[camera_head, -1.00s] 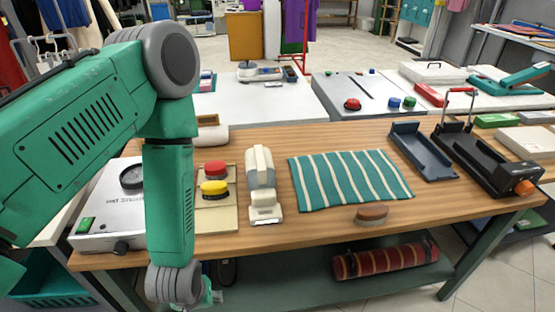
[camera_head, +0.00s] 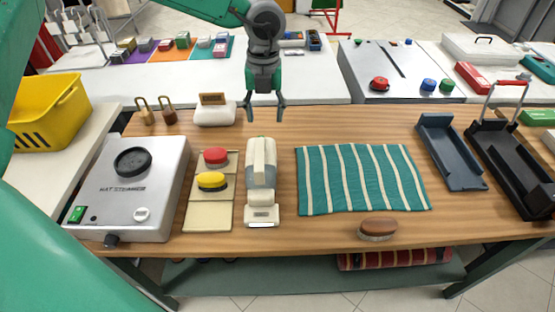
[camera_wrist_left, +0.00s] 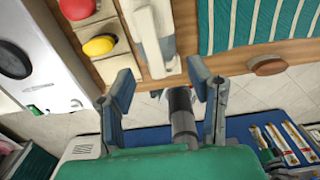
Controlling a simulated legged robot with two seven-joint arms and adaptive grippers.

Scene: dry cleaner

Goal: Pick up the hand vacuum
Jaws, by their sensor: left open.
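The cream and grey hand vacuum (camera_head: 262,176) lies lengthwise on the wooden table (camera_head: 240,248), between the button boards and the striped cloth. It also shows at the top of the left wrist view (camera_wrist_left: 150,32). My left gripper (camera_head: 266,118) hangs fingers down beyond the vacuum's far end in the head view, open and empty. In the left wrist view, its two fingers (camera_wrist_left: 160,77) are spread wide with nothing between them; the vacuum is ahead of them and apart. My right gripper is not in view.
Left of the vacuum are boards with a red button (camera_head: 216,157) and yellow button (camera_head: 211,181), then a steamer box (camera_head: 140,190). Right are a striped cloth (camera_head: 360,178) and a brush (camera_head: 378,228). Behind are a white-and-wood block (camera_head: 214,113) and padlocks (camera_head: 168,112).

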